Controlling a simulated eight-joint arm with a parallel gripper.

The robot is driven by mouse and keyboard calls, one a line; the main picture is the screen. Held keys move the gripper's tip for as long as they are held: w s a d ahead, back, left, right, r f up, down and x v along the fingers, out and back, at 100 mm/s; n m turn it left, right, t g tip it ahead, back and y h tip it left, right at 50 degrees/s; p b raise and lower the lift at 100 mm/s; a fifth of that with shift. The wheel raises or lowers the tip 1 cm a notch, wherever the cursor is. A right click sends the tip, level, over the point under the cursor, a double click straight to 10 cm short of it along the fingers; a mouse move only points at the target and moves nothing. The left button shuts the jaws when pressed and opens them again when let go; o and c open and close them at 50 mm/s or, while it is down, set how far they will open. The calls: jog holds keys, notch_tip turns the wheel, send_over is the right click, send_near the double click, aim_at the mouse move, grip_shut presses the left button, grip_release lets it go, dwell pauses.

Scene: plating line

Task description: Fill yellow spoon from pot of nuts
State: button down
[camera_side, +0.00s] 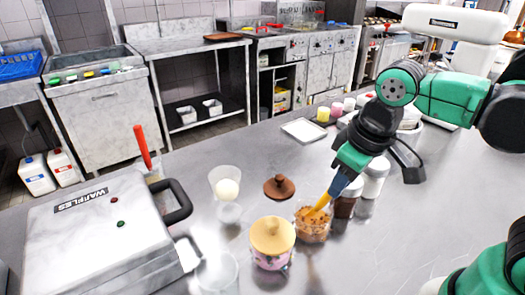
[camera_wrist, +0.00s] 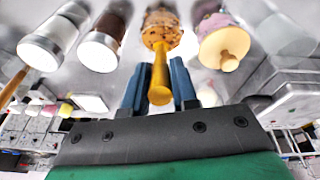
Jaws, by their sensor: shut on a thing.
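The yellow spoon (camera_side: 321,203) is held at its handle by my gripper (camera_side: 337,187), which is shut on it. The spoon slants down to the left, and its lower end is inside the glass pot of nuts (camera_side: 312,226); its bowl is hidden among the brown pieces. In the wrist view the spoon (camera_wrist: 160,80) stands between my two blue fingers (camera_wrist: 160,88), with the pot of nuts (camera_wrist: 161,28) beyond it. A brown lid with a knob (camera_side: 279,187) lies on the counter behind the pot.
A glass with a white scoop (camera_side: 228,190) and a waffle maker (camera_side: 100,235) are further left.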

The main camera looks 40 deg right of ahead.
jog(key=shift+s+f, duration=0.1)
jog(key=shift+s, duration=0.15)
jog(key=shift+w, duration=0.7)
dwell(0.4)
jog(key=shift+s, duration=0.15)
jog(key=shift+s+f, duration=0.1)
jog(key=shift+s, duration=0.3)
jog(key=shift+s, duration=0.15)
dwell(0.5)
jog(key=shift+r, duration=4.7)
